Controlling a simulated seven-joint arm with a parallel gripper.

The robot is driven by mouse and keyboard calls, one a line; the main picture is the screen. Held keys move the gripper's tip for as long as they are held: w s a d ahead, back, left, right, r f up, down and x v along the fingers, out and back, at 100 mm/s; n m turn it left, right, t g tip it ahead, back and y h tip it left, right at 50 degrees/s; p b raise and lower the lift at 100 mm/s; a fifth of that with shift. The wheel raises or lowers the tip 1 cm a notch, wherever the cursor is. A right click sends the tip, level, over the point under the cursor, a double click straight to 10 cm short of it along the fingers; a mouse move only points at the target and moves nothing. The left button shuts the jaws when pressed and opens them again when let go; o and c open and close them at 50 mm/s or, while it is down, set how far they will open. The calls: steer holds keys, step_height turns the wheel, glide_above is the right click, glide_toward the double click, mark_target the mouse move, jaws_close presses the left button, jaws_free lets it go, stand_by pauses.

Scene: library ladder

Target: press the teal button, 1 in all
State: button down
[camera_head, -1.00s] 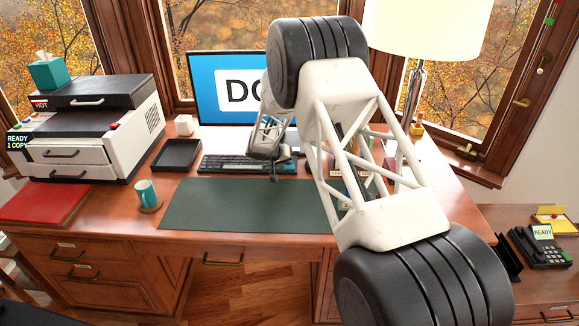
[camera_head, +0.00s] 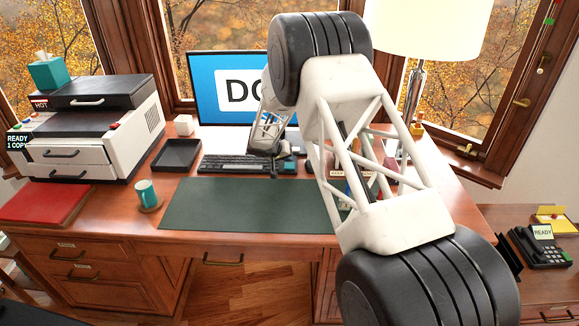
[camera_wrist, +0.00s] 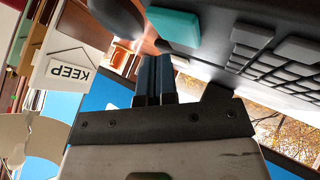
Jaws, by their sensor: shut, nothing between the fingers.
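The teal button (camera_head: 289,167) is a wide key at the right end of the dark keyboard (camera_head: 225,165), partly behind my arm in the head view. In the wrist view the teal button (camera_wrist: 174,25) is large near the top, at the keyboard's edge. My gripper (camera_head: 274,174) is small in the head view, beside the teal button and over the keyboard's right end. In the wrist view my gripper (camera_wrist: 154,62) has its two dark fingers together with nothing between them. The fingertips look close to the teal button but apart from it; the exact gap is unclear.
A monitor (camera_head: 225,88) stands behind the keyboard and a green desk mat (camera_head: 230,205) lies in front. A KEEP sign (camera_wrist: 70,72) shows beside the fingers in the wrist view. A dark tray (camera_head: 176,155) and teal mug (camera_head: 146,192) are to the left.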

mark_target(289, 165)
steer(key=shift+r, duration=0.15)
steer(key=shift+r, duration=2.35)
steer(key=shift+s+d+r, duration=0.15)
steer(key=shift+r, duration=0.1)
steer(key=s+d+r+g+y, duration=0.1)
steer(key=s+d+r+g, duration=0.1)
steer(key=s+d+r, duration=0.9)
steer(key=s+d+r+g+y, duration=0.1)
steer(key=s+d+r, duration=0.5)
steer(key=s+r, duration=0.95)
steer(key=s+d+y, duration=0.2)
steer(key=s, duration=1.7)
steer(key=s+d+f+y, duration=0.1)
steer(key=s+d+y, duration=0.1)
steer(key=s, duration=1.8)
steer(key=shift+d+g+y, duration=0.25)
steer(key=shift+g+y, duration=0.05)
